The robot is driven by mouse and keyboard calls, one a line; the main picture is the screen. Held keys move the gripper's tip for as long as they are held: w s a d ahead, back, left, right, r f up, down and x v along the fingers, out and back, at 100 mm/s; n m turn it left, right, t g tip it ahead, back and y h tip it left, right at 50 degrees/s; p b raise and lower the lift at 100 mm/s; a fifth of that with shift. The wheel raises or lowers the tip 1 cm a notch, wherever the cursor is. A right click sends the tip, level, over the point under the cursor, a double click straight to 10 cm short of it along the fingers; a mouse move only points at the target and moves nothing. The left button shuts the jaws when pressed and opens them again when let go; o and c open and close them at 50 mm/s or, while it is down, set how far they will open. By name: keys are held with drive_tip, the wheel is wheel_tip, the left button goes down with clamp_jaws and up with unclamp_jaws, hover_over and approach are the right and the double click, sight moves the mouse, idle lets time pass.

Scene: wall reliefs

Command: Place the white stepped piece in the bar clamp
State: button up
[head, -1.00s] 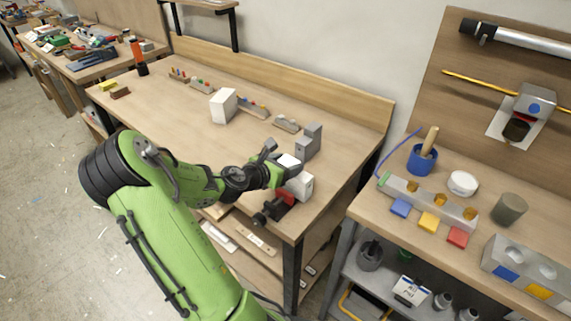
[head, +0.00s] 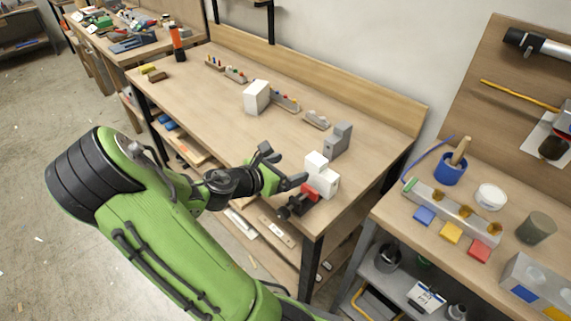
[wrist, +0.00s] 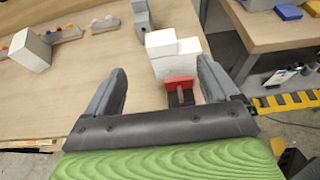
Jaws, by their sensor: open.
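The white stepped piece (head: 322,177) stands upright near the bench's front right corner, directly behind a red block with a black screw part (head: 299,199), seemingly part of the bar clamp. A grey stepped block (head: 338,141) stands behind the white piece; I cannot tell whether it belongs to the clamp. In the wrist view the white piece (wrist: 173,52) looks to be against the red block (wrist: 180,83), though contact is unclear. My gripper (head: 284,163) is open and empty, left of the white piece. In the wrist view its fingers (wrist: 163,72) are spread, with the piece beyond them.
A white block (head: 257,97) and small racks (head: 285,101) stand farther back on the bench (head: 215,115). The bench's left middle is clear. A second bench at right holds a blue cup (head: 451,168) and a slotted grey holder (head: 455,212).

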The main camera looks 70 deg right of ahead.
drive_tip(key=w+a+m+t+y, duration=0.3)
drive_tip(key=w+a+m+y, duration=0.15)
drive_tip(key=a, duration=0.35)
drive_tip(key=w+a+m+t+y, duration=0.3)
drive_tip(key=w+a+m, duration=0.15)
drive_tip(key=a, duration=0.35)
drive_tip(key=s+a+r+m+t+y, duration=0.2)
drive_tip(key=a+r, duration=0.2)
drive_tip(key=a, duration=0.5)
drive_tip(key=s+a+r+m+t+y, duration=0.2)
drive_tip(key=a+r, duration=0.3)
drive_tip(key=a, duration=0.5)
drive_tip(key=shift+s+a+r+t+y, duration=0.2)
drive_tip(key=shift+s+a+t+y, duration=0.05)
drive_tip(key=shift+s+t+y, duration=0.35)
